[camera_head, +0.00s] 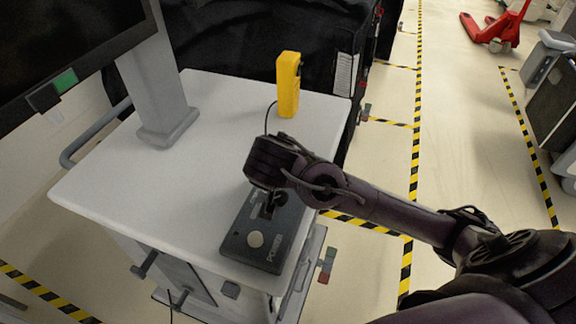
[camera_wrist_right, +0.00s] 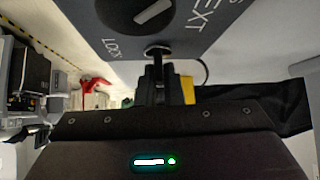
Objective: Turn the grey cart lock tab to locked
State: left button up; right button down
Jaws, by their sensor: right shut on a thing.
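A dark grey control box (camera_head: 262,256) marked POWER, with a pale round button, lies on the front right of the cart's light top. My right gripper (camera_head: 268,206) reaches down onto the box from the right and hides part of it. In the right wrist view, the box face (camera_wrist_right: 215,25) shows lettering that includes LOCK. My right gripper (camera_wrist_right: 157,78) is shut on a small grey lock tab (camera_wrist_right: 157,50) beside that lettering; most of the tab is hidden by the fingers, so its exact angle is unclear. My left gripper is out of view.
A round black knob (camera_wrist_right: 135,12) with a white stripe sits close to the tab. A yellow handheld device (camera_head: 288,88) stands at the back of the cart top (camera_head: 130,205). A monitor post (camera_head: 155,85) rises at the left. The middle top is clear.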

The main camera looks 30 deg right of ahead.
jog(key=shift+r+m+g+h, duration=0.1)
jog(key=shift+m+g+h, duration=0.4)
jog(key=shift+m, duration=0.4)
jog(key=c, duration=1.6)
grip_release()
jog(key=shift+o, duration=0.2)
jog(key=p+v, duration=0.6)
jog(key=p, duration=0.3)
jog(key=shift+r+p, duration=0.35)
jog(key=shift+p, duration=0.05)
jog(key=shift+s+a+r+p, duration=0.3)
jog(key=shift+a+p, duration=0.2)
jog(key=shift+p, duration=0.3)
jog(key=shift+f, duration=0.1)
